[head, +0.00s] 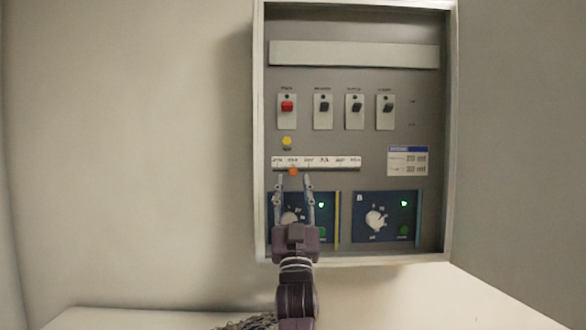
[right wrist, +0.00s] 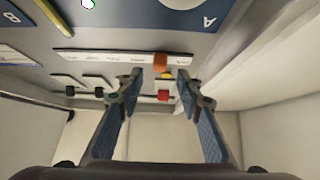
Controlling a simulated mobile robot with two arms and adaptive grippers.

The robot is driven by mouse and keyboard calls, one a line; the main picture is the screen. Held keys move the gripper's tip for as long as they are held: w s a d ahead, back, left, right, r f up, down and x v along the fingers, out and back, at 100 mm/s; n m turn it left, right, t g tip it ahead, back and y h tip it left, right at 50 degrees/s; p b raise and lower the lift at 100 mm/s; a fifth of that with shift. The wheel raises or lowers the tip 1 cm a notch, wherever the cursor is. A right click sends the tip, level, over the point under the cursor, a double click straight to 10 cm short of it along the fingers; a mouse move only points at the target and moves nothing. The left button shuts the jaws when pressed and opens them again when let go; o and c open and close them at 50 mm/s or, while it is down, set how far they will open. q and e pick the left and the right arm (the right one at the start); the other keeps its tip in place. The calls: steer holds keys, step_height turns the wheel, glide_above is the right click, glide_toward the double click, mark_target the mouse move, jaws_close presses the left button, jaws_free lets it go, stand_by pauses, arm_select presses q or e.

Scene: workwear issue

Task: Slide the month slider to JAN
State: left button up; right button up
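The month slider is a white label strip (head: 335,162) with a dark slot below it, on the grey wall panel. Its orange knob (head: 293,172) stands near the left end of the slot, about under the second label from the left. The month labels are too blurred to read surely. My right gripper (head: 294,178) is open just in front of the slider, one finger either side of the knob. In the right wrist view the orange knob (right wrist: 160,62) shows between the parted fingertips (right wrist: 158,76), with a gap on each side. My left gripper is not in view.
A yellow button (head: 287,141) and a row of switches, one red (head: 287,106), sit above the slider. Two blue dial modules sit below; my right gripper partly covers the left one, while the right one (head: 376,218) is clear. A raised frame (head: 259,120) borders the panel.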

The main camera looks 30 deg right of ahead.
mark_target(293, 175)
steer(key=p+x, duration=0.1)
steer(key=x, duration=0.2)
steer(key=shift+w+d+f, duration=0.15)
steer(key=shift+d, duration=0.05)
steer(key=shift+w+d+r, duration=0.1)
steer(key=shift+w+r, duration=0.15)
steer(key=shift+w, duration=0.1)
steer(key=c, duration=0.5)
jaws_close()
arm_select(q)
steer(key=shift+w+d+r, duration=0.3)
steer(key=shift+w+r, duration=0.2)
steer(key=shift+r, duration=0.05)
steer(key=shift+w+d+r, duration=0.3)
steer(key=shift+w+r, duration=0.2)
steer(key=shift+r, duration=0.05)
